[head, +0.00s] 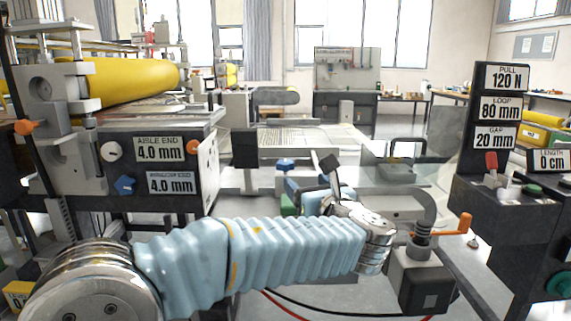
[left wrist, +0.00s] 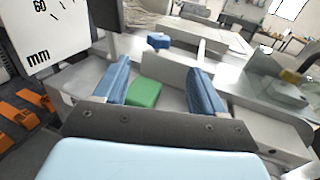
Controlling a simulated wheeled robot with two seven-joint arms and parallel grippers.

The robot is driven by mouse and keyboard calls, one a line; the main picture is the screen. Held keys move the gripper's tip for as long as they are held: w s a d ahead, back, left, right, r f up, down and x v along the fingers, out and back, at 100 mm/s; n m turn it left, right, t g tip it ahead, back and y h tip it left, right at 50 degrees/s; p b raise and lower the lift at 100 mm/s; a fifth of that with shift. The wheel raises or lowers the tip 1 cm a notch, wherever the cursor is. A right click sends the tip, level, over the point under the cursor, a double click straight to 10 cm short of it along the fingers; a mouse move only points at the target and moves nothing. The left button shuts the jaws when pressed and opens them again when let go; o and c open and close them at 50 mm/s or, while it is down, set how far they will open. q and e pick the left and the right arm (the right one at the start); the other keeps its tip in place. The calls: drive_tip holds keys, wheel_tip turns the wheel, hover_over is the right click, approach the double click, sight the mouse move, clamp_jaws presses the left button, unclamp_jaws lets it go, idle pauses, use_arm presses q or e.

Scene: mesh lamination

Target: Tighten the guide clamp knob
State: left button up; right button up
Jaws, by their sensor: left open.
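A small blue knob (head: 285,164) sits on the pale guide assembly in the middle of the head view. It also shows beyond my fingers in the left wrist view (left wrist: 158,40); I take it to be the guide clamp knob. My left gripper (head: 312,191) is open, with its two blue-padded fingers apart, also seen in the left wrist view (left wrist: 160,85). The knob lies past the fingertips, apart from them. A green block (left wrist: 145,93) shows between the fingers, lower down; I cannot tell whether they touch it. My right gripper is out of view.
A machine with a yellow roller (head: 125,80) and a blue star knob (head: 124,186) stands at left. A clamp with an orange handle (head: 455,230) is at right, near a dark post with labels (head: 498,108). A clear panel (head: 440,172) stands right of the guide.

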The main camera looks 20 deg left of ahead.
sight(288, 166)
use_arm(q)
drive_tip(key=p+x, duration=0.1)
drive_tip(key=x, duration=1.1)
drive_tip(key=shift+w+a+p, duration=0.1)
drive_tip(key=shift+a+p, duration=0.05)
drive_tip(key=shift+p, duration=0.25)
drive_tip(key=shift+c, duration=0.4)
drive_tip(key=c, duration=1)
